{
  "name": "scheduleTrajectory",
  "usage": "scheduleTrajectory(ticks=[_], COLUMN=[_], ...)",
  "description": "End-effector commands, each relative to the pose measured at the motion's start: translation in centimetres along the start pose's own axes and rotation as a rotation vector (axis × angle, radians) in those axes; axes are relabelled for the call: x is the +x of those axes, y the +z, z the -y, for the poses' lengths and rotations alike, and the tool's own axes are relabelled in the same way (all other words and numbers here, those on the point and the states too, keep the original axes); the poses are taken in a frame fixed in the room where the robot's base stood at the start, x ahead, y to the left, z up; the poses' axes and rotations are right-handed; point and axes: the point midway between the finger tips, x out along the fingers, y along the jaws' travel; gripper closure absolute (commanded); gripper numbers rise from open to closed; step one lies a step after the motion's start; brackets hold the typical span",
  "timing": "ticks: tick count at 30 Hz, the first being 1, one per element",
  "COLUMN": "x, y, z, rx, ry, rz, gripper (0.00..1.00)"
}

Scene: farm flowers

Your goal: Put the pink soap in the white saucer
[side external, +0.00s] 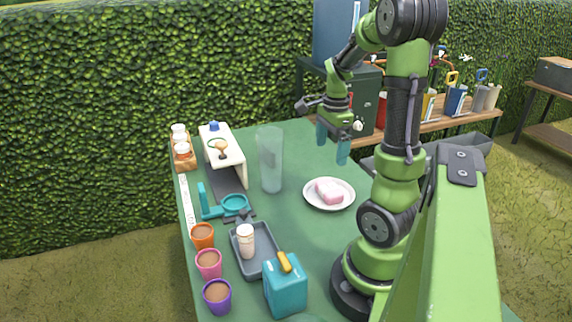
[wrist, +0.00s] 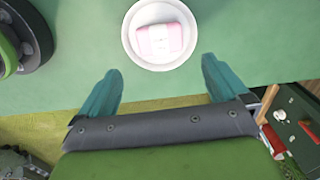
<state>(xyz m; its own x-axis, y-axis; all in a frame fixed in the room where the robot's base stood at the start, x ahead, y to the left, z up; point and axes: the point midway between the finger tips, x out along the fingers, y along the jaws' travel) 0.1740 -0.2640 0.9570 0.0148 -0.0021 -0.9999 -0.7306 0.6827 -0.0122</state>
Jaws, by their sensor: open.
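The pink soap (side external: 329,191) lies inside the white saucer (side external: 309,199) on the green table, in front of my arm's base. In the wrist view the soap (wrist: 163,41) shows near the top, pink with a paler middle band, with the saucer's rim (wrist: 136,55) all round it. My gripper (side external: 333,150) is open and empty, raised above the table and behind the saucer in the side view. In the wrist view its teal fingers (wrist: 162,82) are spread wide, apart from the soap and saucer.
A clear tall vase (side external: 270,160) stands left of the saucer. A grey tray (side external: 256,268) with a pale jar, a teal canister (side external: 285,288) and several coloured pots (side external: 208,262) stand at front left. A white bench-like stand (side external: 224,146) is at back left. Table around the saucer is clear.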

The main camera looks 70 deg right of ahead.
Motion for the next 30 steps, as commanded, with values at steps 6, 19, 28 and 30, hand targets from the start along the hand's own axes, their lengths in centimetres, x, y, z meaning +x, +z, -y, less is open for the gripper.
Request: scheduleTrajectory(ticks=[6, 19, 28, 30], x=[-3.9, -9.7, -9.8, -9.8], y=[11.1, 25.7, 26.0, 26.0], z=[-1.6, -15.1, -15.7, -15.7], rx=[-0.600, -1.838, -1.894, -1.893], ry=[-0.207, -0.725, -0.750, -0.750], rz=[0.104, 0.052, 0.036, 0.037], gripper=[0.00, 0.00, 0.00, 0.00])
